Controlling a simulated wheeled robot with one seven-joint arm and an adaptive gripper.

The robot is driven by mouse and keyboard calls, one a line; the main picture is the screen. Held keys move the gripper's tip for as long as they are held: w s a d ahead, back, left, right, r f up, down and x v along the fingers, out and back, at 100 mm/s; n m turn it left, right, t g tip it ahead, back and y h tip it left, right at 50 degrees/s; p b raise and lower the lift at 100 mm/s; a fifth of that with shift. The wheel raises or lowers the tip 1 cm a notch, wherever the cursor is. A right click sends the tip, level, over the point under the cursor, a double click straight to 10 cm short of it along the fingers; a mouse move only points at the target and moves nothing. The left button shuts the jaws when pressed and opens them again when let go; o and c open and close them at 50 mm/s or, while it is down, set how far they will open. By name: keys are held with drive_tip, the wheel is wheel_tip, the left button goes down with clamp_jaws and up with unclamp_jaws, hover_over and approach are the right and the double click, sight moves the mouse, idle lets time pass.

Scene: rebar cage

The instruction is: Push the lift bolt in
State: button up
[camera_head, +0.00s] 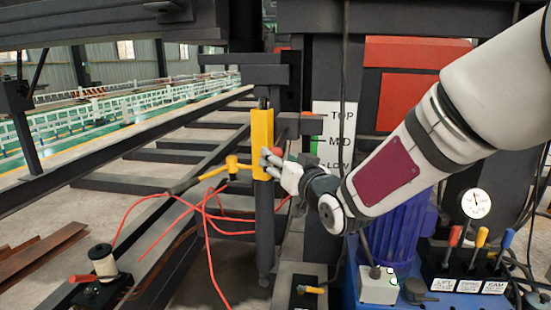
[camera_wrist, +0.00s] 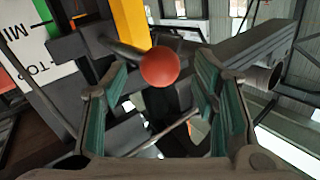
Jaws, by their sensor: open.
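The lift bolt shows as a red ball knob (camera_wrist: 160,67) on a dark rod in the wrist view, beside a yellow post sleeve (camera_wrist: 131,25). In the head view the red knob (camera_head: 278,151) is small and sits close to the yellow sleeve (camera_head: 262,140) on the dark post. My gripper (camera_head: 274,164) is beside the sleeve, near the knob. In the wrist view my gripper (camera_wrist: 162,100) is open, with a green-padded finger on each side and nothing held. The knob appears just beyond and between the fingertips; I cannot tell if they touch. The bolt's inner end is hidden.
A white scale marked Top, MID and LOW (camera_head: 335,140) stands right of the post. A yellow-handled tool (camera_head: 230,163) with red cords (camera_head: 205,215) is to the left. A blue unit with levers (camera_head: 480,265) and a gauge (camera_head: 476,204) is at right. Dark beams surround the post.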

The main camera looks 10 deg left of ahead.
sight(276, 145)
drive_tip(key=shift+x, duration=1.7)
clamp_jaws()
drive_tip(key=w+b, duration=0.1)
drive_tip(key=w, duration=0.3)
drive_tip(key=shift+w+a+r, duration=0.1)
drive_tip(key=shift+w+a, duration=0.05)
drive_tip(key=shift+w, duration=0.05)
drive_tip(key=shift+r, duration=0.15)
drive_tip(key=shift+c, duration=1.1)
unclamp_jaws()
drive_tip(key=shift+o, duration=1.1)
drive_tip(key=shift+w+a, duration=0.1)
